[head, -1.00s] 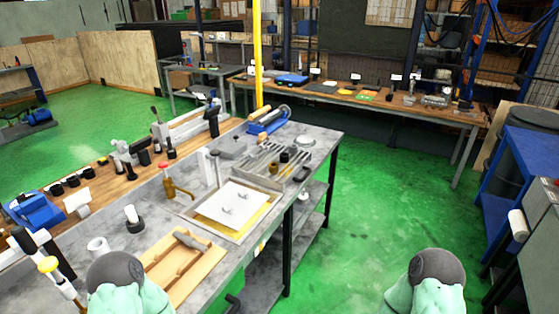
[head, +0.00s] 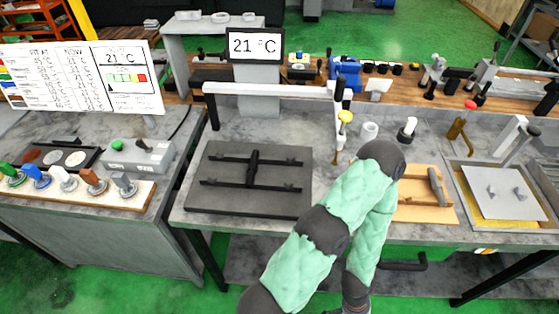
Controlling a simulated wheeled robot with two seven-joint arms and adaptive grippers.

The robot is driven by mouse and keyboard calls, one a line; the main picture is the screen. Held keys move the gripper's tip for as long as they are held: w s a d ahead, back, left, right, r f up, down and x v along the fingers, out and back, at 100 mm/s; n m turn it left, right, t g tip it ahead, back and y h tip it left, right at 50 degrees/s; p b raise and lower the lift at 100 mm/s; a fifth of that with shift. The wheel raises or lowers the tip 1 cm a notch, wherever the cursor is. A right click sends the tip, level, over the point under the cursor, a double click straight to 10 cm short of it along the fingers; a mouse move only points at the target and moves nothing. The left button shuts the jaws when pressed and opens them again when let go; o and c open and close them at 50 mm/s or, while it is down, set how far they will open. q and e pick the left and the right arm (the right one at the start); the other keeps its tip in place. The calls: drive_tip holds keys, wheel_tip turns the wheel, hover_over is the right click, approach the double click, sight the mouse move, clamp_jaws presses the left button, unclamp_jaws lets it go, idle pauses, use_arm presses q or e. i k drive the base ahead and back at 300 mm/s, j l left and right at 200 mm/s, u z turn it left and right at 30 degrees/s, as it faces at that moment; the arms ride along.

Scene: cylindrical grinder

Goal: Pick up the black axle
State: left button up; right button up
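A black rod (head: 252,168), which looks like the black axle, lies across two dark parallel rails on a dark flat plate (head: 217,204) on the grey bench. It has a thicker middle and points away from me. Nothing of mine touches it. One of my arms, with green sleeves and dark joints, rises from the bottom middle, bends right of the plate and folds back down. No gripper fingers show on it. My other arm is out of view.
A grey cylinder (head: 436,185) rests on a wooden holder (head: 426,212) right of my arm. A white beam (head: 272,90) stands behind the plate, with a temperature display (head: 255,45) above. A separate bench at left holds coloured-handled tools (head: 68,180) and a grey box (head: 140,157).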

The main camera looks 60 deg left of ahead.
sight(253, 167)
drive_tip(key=u, duration=2.5)
